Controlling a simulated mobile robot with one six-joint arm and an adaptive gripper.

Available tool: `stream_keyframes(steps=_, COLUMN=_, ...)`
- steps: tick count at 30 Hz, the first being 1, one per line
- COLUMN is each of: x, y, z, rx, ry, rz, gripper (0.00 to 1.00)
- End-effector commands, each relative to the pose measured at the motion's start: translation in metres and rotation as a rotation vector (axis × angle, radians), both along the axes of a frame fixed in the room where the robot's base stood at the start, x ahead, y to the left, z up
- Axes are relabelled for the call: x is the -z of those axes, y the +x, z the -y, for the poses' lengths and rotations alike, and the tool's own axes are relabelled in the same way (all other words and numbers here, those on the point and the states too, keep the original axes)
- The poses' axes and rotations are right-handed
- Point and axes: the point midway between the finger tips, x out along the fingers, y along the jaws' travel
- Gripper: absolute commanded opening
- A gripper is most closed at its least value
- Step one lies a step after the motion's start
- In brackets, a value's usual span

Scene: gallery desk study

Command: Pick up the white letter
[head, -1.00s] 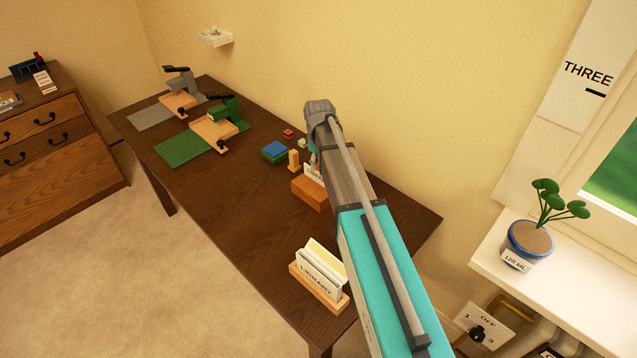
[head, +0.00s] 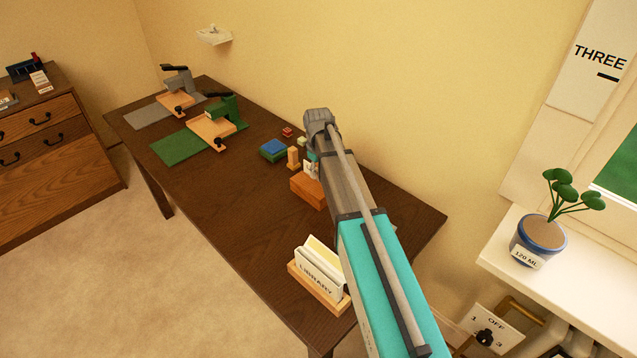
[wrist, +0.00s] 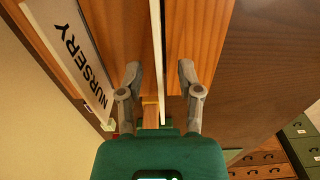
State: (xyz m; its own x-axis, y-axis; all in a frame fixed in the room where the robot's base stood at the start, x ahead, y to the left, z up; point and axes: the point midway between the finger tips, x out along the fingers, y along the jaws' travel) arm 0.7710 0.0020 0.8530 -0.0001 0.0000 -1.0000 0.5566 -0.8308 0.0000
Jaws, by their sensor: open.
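In the wrist view my gripper (wrist: 160,82) is open, its two fingers apart. A thin white upright edge (wrist: 158,50), likely the white letter seen edge-on, runs between the fingers, with a gap on each side. Wood of a holder (wrist: 185,45) lies on both sides of it. A white card reading NURSERY (wrist: 75,55) stands to the left. In the head view the orange-brown wooden holder (head: 307,190) stands on the desk, a bit of white showing above it. My arm hides most of my gripper and the holder's contents there.
A second wooden holder (head: 335,301) with LIBRARY cards stands at the desk's near end. A blue-and-green block (head: 273,150), a small wooden block (head: 293,157) and two clamp-like devices are farther along. The desk's front middle is clear. A potted plant (head: 540,240) stands on the sill.

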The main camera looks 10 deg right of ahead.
Motion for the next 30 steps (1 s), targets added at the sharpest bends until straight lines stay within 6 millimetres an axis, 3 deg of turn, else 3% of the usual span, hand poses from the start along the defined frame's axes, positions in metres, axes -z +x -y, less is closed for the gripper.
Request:
stream_keyframes(steps=17, x=0.0002, y=0.0, z=0.0001, rx=0.0, ry=0.0, rz=0.0, gripper=0.46)
stream_keyframes(steps=24, x=0.0002, y=0.0, z=0.0002, rx=0.0, ry=0.0, rz=0.0, gripper=0.04)
stream_keyframes(steps=30, x=0.0002, y=-0.0001, z=0.0016, rx=0.001, ry=0.0, rz=0.0, gripper=0.0)
